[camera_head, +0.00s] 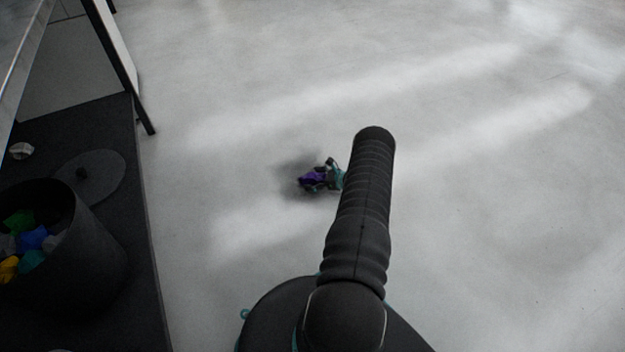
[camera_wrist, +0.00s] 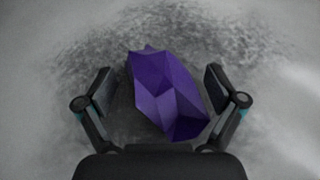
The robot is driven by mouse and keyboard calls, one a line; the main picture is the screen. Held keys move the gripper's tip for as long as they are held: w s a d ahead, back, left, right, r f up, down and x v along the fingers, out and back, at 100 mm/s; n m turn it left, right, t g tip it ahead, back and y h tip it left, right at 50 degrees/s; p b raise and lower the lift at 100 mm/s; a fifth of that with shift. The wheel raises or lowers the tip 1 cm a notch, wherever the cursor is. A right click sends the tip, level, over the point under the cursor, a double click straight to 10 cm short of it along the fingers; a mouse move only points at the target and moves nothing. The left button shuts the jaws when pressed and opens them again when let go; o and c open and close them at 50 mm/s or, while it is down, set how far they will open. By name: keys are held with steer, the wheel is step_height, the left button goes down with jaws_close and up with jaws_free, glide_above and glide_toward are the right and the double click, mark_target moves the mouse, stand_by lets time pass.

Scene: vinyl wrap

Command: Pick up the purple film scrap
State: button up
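The purple film scrap (camera_wrist: 165,92) is a crumpled, faceted piece in the middle of the wrist view, on or just above the grey floor. My gripper (camera_wrist: 158,88) is open, with one finger on each side of the scrap. A gap shows between the left finger and the scrap; the right finger is close to its lower right part, and I cannot tell if they touch. In the head view the scrap (camera_head: 312,178) shows beside my gripper (camera_head: 322,176), left of my arm, which hides part of the gripper.
A dark bin (camera_head: 75,260) with several coloured scraps stands on a black mat (camera_head: 140,300) at the left. A round dark lid (camera_head: 105,178) and a small pale crumpled piece (camera_head: 21,150) lie near it. A table (camera_head: 110,45) is at upper left. The floor (camera_head: 480,200) at right is clear.

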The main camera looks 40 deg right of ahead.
steer(key=c, duration=0.8)
